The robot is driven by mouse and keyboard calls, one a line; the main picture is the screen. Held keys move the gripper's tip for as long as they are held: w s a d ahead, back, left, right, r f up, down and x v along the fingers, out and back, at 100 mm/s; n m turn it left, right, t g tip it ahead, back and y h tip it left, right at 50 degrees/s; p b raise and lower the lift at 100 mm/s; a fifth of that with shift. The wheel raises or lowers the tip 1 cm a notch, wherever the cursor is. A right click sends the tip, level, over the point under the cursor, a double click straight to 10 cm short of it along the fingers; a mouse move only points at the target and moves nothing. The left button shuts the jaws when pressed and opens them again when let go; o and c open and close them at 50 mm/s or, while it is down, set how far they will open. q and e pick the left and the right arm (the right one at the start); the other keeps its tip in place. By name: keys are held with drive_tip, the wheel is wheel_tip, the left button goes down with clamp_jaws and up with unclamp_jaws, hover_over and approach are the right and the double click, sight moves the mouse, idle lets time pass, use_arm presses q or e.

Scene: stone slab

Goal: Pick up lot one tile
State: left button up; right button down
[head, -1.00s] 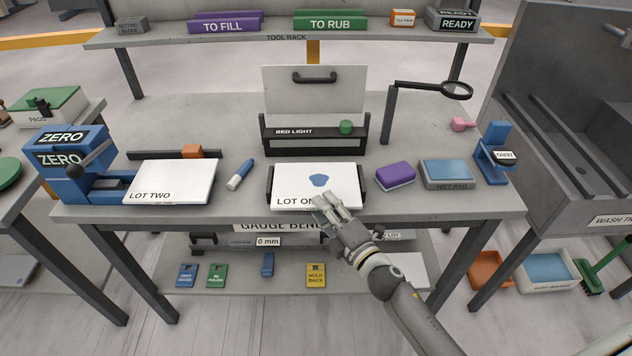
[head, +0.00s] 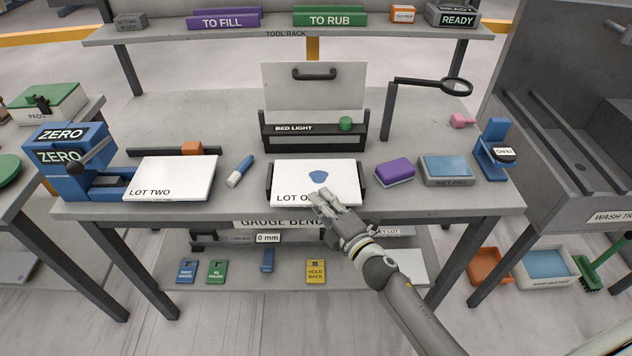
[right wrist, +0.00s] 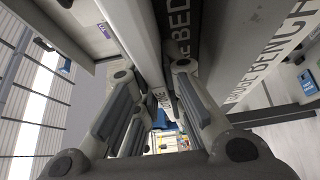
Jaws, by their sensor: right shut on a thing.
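The lot one tile (head: 318,177) is a white slab with a blue patch, labelled LOT ONE. It lies on a dark-sided bed at the front middle of the bench in the head view. My right gripper (head: 323,199) is at the tile's front edge and covers part of its label. In the right wrist view my right gripper (right wrist: 155,110) has its fingers on either side of a pale edge with lettering, shut on the tile. The exact finger contact is partly hidden. My left gripper is not in view.
The lot two tile (head: 170,178) lies to the left beside the blue ZERO gauge (head: 70,160). A blue marker (head: 240,171) lies between the tiles. A purple block (head: 395,172) and the wet pad (head: 449,170) sit to the right. The BED LIGHT panel (head: 313,138) stands behind.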

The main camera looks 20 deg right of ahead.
drive_tip(key=shift+r, duration=0.1)
drive_tip(key=shift+r, duration=0.75)
drive_tip(key=s+a+r+p, duration=0.1)
drive_tip(key=s+a+r, duration=0.6)
drive_tip(key=s+r, duration=0.4)
drive_tip(key=shift+s+a+r, duration=0.25)
drive_tip(key=shift+s+a, duration=0.1)
drive_tip(key=shift+a, duration=0.05)
drive_tip(key=c, duration=2.1)
unclamp_jaws()
clamp_jaws()
